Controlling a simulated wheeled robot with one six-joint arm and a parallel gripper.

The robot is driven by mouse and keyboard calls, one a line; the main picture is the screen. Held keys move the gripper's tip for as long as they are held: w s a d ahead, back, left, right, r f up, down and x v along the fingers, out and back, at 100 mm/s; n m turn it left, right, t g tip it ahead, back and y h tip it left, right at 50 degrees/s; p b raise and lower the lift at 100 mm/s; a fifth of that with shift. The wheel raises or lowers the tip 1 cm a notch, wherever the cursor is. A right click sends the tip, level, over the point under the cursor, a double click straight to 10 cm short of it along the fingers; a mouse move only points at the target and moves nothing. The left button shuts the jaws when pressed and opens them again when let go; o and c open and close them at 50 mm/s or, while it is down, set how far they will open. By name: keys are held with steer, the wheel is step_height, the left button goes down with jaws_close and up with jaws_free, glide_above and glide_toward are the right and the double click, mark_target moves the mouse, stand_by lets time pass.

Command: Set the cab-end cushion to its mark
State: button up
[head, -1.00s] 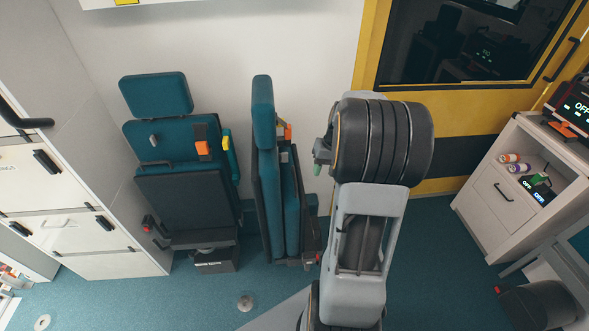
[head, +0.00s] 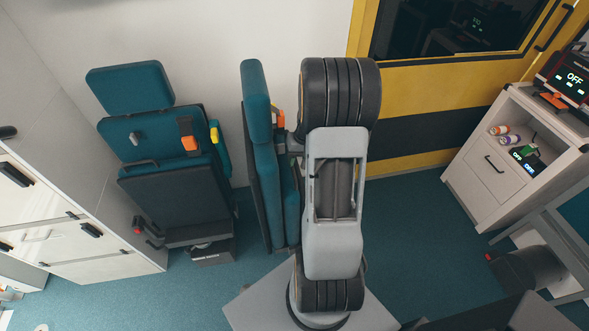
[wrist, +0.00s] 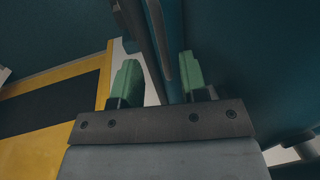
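Two teal fold-up seats stand by the white wall in the head view. The left seat (head: 165,160) faces me with its dark-backed seat cushion folded up. The right seat (head: 262,165) is seen edge-on, with its folded cushion (head: 287,205) on its right side. I cannot tell which is the cab-end one, and I see no mark. My gripper is mostly hidden behind my arm in the head view, beside the right seat. In the wrist view my gripper (wrist: 158,78) has its green fingers apart, with dark panel edges (wrist: 157,40) between and beyond them. I see no clear contact.
A yellow-framed door (head: 430,85) stands behind my arm. A white cabinet (head: 515,160) with small items and a screen (head: 570,80) is at right. White drawers (head: 70,230) are at left. Teal floor (head: 425,215) is clear between my arm and the cabinet.

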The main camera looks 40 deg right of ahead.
mark_target(294, 173)
steer(key=shift+w+a+f, duration=0.1)
steer(key=shift+a+f, duration=0.05)
steer(key=shift+f, duration=0.8)
steer(key=shift+w+a+f, duration=0.1)
steer(key=shift+a+f, duration=0.1)
steer(key=shift+f, duration=0.7)
steer(key=shift+w+a+f, duration=0.1)
steer(key=shift+a+f, duration=0.05)
steer(key=shift+f, duration=0.8)
jaws_close()
